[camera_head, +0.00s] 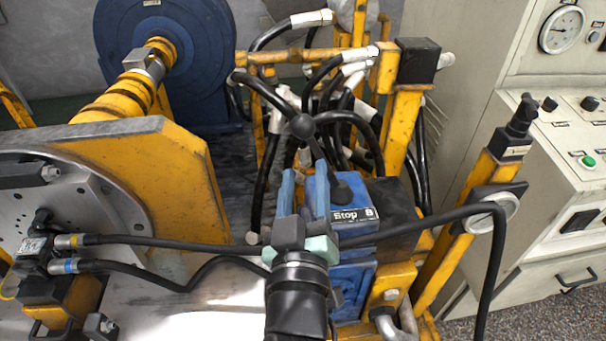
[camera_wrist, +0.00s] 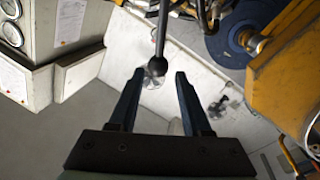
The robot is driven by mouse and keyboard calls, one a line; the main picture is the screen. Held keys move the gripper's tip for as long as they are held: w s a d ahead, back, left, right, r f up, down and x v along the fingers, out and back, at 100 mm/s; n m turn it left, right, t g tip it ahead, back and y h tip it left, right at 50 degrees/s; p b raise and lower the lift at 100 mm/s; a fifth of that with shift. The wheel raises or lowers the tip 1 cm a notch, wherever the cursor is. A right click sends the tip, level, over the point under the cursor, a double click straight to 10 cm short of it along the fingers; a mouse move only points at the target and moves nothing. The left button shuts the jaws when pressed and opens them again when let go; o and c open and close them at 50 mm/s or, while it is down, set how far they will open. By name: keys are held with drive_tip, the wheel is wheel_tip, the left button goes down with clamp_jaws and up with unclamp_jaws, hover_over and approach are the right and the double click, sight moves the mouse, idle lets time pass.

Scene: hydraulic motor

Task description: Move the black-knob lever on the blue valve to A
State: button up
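The black-knob lever (camera_head: 302,126) rises from the blue valve (camera_head: 354,285) and leans up and to the left in the head view. The valve carries a dark label on which "stop" can be read; no A mark can be made out. My gripper (camera_head: 304,168) is open, its two blue fingers pointing toward the lever. In the wrist view, the knob (camera_wrist: 157,66) appears between the spread fingertips of my gripper (camera_wrist: 160,72), with the rod running up out of the frame. No contact with the fingers is visible. My gripper and wrist hide part of the valve.
Black hoses (camera_head: 345,125) crowd behind the valve, and a yellow frame (camera_head: 400,120) stands to its right. A cable loops across near my wrist. A yellow-sided motor housing (camera_head: 180,185) is at left. A control cabinet (camera_head: 540,190) stands at right.

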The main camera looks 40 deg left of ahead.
drive_tip(key=shift+b+v, duration=0.3)
drive_tip(key=shift+v, duration=1.25)
drive_tip(key=shift+r, duration=0.1)
